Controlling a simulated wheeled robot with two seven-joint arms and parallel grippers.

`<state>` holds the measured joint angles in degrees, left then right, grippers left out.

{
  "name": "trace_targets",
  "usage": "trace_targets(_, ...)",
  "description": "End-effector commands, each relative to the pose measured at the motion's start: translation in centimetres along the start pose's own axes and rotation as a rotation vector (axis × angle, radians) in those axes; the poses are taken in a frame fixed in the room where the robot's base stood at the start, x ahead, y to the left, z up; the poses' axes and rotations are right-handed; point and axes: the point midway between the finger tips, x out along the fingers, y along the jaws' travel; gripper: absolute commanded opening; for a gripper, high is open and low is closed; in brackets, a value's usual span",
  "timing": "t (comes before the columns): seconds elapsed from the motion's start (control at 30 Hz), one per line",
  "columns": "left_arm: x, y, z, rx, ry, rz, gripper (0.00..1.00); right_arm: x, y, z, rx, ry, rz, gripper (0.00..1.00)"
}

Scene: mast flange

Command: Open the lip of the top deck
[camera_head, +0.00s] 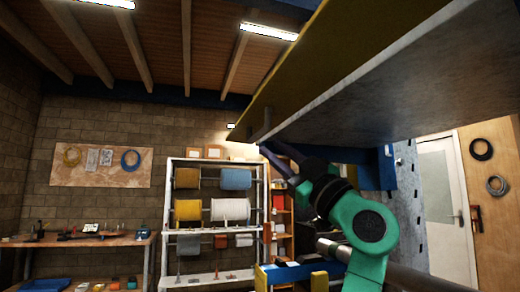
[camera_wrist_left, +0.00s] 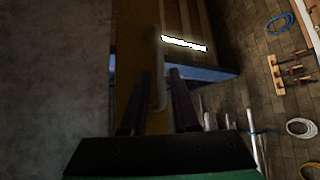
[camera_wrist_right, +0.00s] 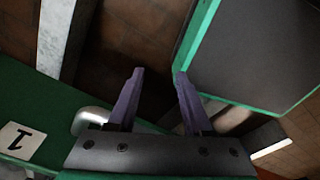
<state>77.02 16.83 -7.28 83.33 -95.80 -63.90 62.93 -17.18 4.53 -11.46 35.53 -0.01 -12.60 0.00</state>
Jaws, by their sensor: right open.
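The top deck (camera_head: 400,90) is a large grey slab overhead, seen from below. Its lip is the long yellow panel (camera_head: 325,55) along its left edge. A small grey handle (camera_head: 267,121) stands on the lip near its far end. My left gripper (camera_head: 270,158) is just below that handle. In the left wrist view the handle (camera_wrist_left: 162,75) shows between the fingers of my left gripper (camera_wrist_left: 160,72), with a narrow gap; whether they press on it I cannot tell. My right gripper (camera_wrist_right: 159,72) is open and empty, away from the lip.
A rack with spools (camera_head: 212,210) and a workbench (camera_head: 75,242) stand by the brick wall. A white door (camera_head: 440,205) is at the right. In the right wrist view a dark panel with a green edge (camera_wrist_right: 265,50) is close beside the right finger.

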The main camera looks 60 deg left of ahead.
Motion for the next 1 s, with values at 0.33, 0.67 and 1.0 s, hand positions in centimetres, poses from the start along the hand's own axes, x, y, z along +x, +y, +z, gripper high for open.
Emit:
trace_targets(0.33,-7.4,-0.1,0.1,-0.001,-0.002,0.0,0.29,2.6,-0.1,0.2,0.0,0.0,0.0,0.5)
trace_targets(0.67,-7.5,0.0,0.0,0.0,0.0,-0.001,0.29,2.5,0.0,0.2,0.0,0.0,0.0,0.5)
trace_targets(1.0,-7.6,1.2,1.4,0.03,-0.029,0.043,0.29,2.2,0.0,0.1,0.0,0.001,0.0,0.5)
